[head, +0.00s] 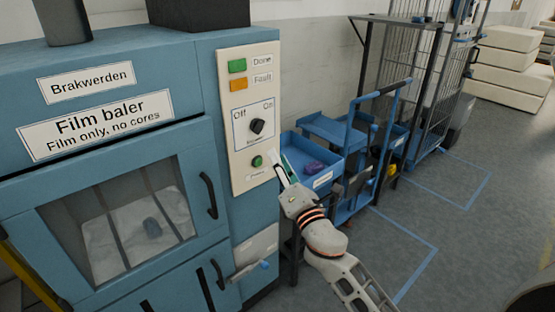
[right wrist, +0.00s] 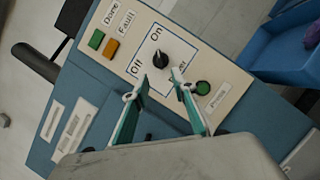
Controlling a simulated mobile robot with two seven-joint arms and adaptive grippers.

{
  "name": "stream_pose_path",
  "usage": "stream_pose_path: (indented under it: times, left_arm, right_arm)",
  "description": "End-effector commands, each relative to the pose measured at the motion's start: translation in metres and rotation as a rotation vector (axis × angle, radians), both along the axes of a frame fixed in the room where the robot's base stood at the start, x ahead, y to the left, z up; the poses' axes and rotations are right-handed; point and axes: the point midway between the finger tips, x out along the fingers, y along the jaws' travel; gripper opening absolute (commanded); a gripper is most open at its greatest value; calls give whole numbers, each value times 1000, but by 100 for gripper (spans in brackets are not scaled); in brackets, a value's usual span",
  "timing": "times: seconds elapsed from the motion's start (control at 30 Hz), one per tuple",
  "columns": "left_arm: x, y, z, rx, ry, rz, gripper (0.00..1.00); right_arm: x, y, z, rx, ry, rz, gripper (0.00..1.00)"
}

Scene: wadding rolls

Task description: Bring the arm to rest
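My right arm (head: 325,240) reaches up from the lower right in the head view. My right gripper (head: 279,172) is just in front of the right side of the film baler's control panel (head: 235,170), near the green button (head: 257,161). In the right wrist view the gripper (right wrist: 160,89) has its two green-lined fingers apart, with nothing between them. The black knob (right wrist: 160,60) shows just beyond the fingertips, between the Off and On labels. I cannot tell whether the fingers touch the panel. My left gripper is not in view.
The blue film baler (head: 140,55) fills the left, with a closed windowed door (head: 130,215) and a handle (head: 208,195). A blue cart (head: 345,160) with trays stands right of the panel. A wire cage (head: 408,60) stands behind. The grey floor at lower right is mostly clear.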

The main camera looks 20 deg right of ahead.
Motion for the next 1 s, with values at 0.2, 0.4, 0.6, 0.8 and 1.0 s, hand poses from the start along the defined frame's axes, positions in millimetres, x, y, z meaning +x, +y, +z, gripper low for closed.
stream_pose_path:
  times: [0.2,0.4,0.6,0.8,1.0]
  left_arm:
    - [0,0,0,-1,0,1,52]
    - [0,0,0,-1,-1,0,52]
    - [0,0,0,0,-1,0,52]
    - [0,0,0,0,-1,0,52]
    - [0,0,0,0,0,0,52]
  right_arm:
    - [-1,0,-5,16,10,4,26]
    - [-29,0,-77,298,167,61,26]
    - [-100,4,-195,858,438,82,26]
    - [-195,13,-293,1434,665,-19,26]
    - [-278,24,-351,1881,787,-184,26]
